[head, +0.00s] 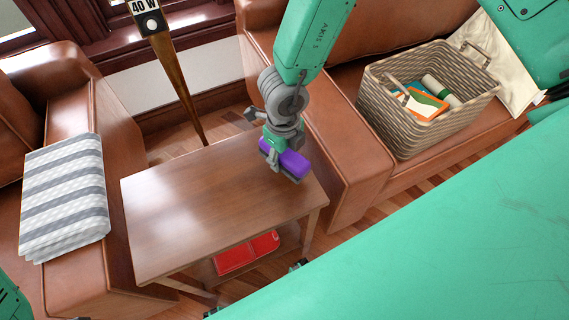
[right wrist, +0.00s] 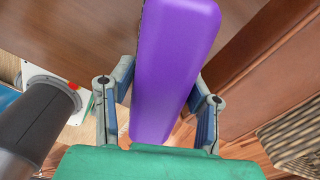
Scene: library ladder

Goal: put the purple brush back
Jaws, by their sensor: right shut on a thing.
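The purple brush (head: 287,158) is held in my right gripper (head: 284,168) above the right end of the wooden side table (head: 190,200). In the right wrist view the purple brush (right wrist: 172,65) shows as a long smooth block between the two fingers of the right gripper (right wrist: 165,100), which is shut on it. Its bristles cannot be made out. Whether the brush touches the tabletop is hard to tell. My left gripper is not in view.
The tabletop is otherwise bare. Red items (head: 247,253) lie on its lower shelf. A striped folded blanket (head: 65,195) rests on the left armchair. A woven basket (head: 420,125) with books and a roll stands on the right leather sofa (head: 345,165). A wooden pole (head: 175,70) stands behind the table.

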